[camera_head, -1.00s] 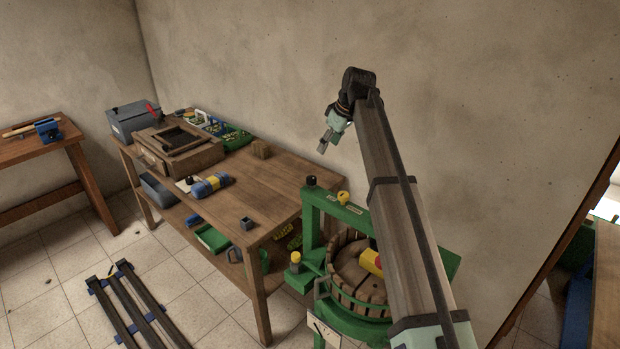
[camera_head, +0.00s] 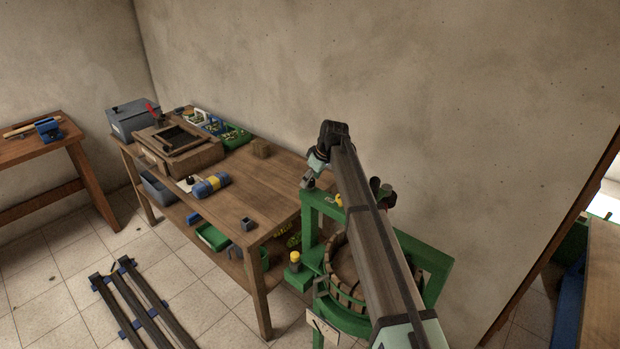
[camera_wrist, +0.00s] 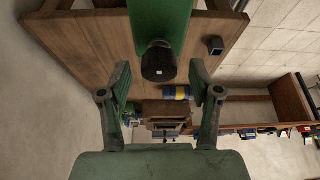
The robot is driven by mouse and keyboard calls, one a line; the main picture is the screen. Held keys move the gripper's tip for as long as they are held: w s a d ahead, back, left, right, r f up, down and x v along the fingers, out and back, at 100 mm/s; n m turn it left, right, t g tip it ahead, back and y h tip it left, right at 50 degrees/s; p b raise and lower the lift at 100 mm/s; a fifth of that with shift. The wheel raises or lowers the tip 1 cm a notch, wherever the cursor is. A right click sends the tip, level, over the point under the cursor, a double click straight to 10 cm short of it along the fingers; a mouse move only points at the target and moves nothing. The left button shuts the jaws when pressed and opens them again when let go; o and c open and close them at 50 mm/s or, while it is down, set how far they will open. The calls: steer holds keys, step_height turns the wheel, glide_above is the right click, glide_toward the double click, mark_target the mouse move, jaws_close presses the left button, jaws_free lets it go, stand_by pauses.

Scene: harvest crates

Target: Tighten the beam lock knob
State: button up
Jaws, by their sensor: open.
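A black knob (camera_wrist: 158,62) with a small white mark stands on the end of the green press beam (camera_wrist: 160,20) in the wrist view. My gripper (camera_wrist: 160,68) is open, one finger on each side of the knob, with gaps between; how far their tips are above it cannot be told. In the head view my gripper (camera_head: 308,183) is over the left end of the green press frame (camera_head: 327,207). There the knob cannot be told apart from the fingers.
The wooden workbench (camera_head: 262,190) beside the press holds a small dark cup (camera_head: 247,224), a blue and yellow roll (camera_head: 211,185) and a wooden box (camera_head: 180,158). A yellow-topped post (camera_head: 295,260) stands below the beam's left end. The wall is behind the press.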

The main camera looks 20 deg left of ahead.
steer(key=shift+x, duration=0.8)
steer(key=c, duration=1.2)
steer(key=shift+o, duration=0.2)
steer(key=shift+f+m, duration=0.1)
steer(key=shift+m, duration=0.3)
